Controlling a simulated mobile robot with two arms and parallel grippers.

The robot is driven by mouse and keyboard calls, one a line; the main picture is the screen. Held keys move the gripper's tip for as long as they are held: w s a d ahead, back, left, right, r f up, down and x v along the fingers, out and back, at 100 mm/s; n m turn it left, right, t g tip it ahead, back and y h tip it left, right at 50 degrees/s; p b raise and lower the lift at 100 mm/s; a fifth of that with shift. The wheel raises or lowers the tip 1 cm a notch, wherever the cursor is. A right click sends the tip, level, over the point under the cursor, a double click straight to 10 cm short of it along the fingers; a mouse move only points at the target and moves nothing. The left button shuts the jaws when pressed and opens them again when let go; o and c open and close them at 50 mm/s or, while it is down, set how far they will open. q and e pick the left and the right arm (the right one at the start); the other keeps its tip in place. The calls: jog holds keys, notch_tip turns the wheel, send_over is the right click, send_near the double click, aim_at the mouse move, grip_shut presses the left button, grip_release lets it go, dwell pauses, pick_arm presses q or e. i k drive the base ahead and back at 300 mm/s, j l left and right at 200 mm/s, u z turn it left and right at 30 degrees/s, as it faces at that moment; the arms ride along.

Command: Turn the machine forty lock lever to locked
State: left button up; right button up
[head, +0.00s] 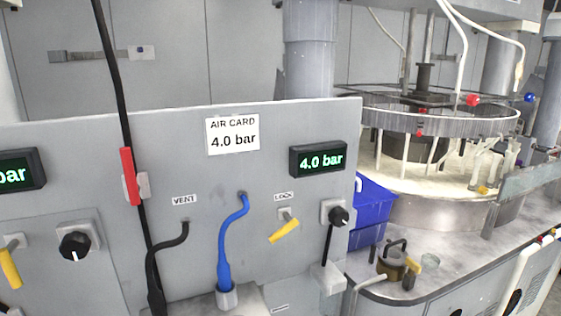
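A yellow lever (283,232) hangs from a small pivot on the grey panel (80,150), just below the LOCK label (283,197). It is tilted, with its free end toward the lower left. A second yellow lever (10,268) is at the left edge, pointing down and slightly right; no label for it is visible. No machine number is readable. Neither of my grippers is in view.
A black knob (339,216) is right of the LOCK lever. A blue hose (224,250) and a black hose (153,270) hang to its left. A display (318,159) reads 4.0 bar. A blue bin (372,208) and a round polishing machine (430,180) stand to the right.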

aim_at(292, 223)
jog(key=k+j+z, duration=0.45)
jog(key=k+j, duration=0.45)
jog(key=k, duration=0.05)
